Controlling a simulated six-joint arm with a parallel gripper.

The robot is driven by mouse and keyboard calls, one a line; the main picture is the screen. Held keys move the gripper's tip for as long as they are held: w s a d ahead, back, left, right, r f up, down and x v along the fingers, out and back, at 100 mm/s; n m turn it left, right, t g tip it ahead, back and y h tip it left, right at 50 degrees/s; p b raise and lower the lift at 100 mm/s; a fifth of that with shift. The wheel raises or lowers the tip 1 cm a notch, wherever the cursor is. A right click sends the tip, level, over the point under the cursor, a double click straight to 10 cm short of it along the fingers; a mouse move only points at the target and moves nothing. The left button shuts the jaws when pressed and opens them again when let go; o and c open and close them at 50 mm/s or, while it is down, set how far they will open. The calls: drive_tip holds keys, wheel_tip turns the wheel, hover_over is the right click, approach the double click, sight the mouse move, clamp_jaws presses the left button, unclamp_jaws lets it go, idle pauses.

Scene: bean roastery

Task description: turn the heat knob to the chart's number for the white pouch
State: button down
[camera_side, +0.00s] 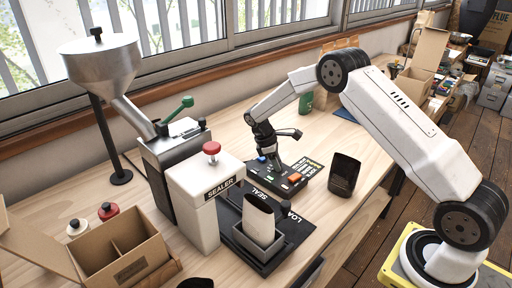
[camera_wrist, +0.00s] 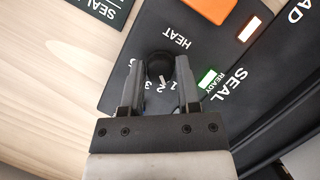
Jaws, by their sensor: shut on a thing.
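The dark heat knob (camera_wrist: 158,66) stands on the black control panel (camera_wrist: 120,88), beside the word HEAT. My gripper (camera_wrist: 160,78) is shut on it, one finger on each side. A pale pointer mark on the knob points down towards the printed numbers, near the 2; the fingers hide part of the scale. In the side view my gripper (camera_side: 270,160) reaches down to the panel (camera_side: 292,186). The white pouch (camera_side: 259,222) stands upright, its top dark, in a dark tray in front of the sealer (camera_side: 195,200). A small printed card (camera_side: 314,165) behind the panel is too small to read.
A dark pouch (camera_side: 344,174) stands on the table right of the panel. The panel has an orange button (camera_wrist: 202,14) and a green READY light (camera_wrist: 208,79). A divided cardboard box (camera_side: 122,262) is at front left. A hopper machine (camera_side: 103,72) stands at left.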

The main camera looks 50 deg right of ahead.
drive_tip(key=shift+m, duration=0.5)
drive_tip(key=m+g+y, duration=0.1)
drive_tip(key=m+y, duration=0.1)
drive_tip(key=m, duration=0.2)
drive_tip(key=m+y, duration=0.1)
drive_tip(key=m, duration=0.1)
drive_tip(key=m+y, duration=0.1)
drive_tip(key=m, duration=0.2)
drive_tip(key=shift+d, duration=0.15)
drive_tip(key=shift+m, duration=0.3)
drive_tip(key=shift+c, duration=1.6)
unclamp_jaws()
drive_tip(key=shift+r, duration=0.1)
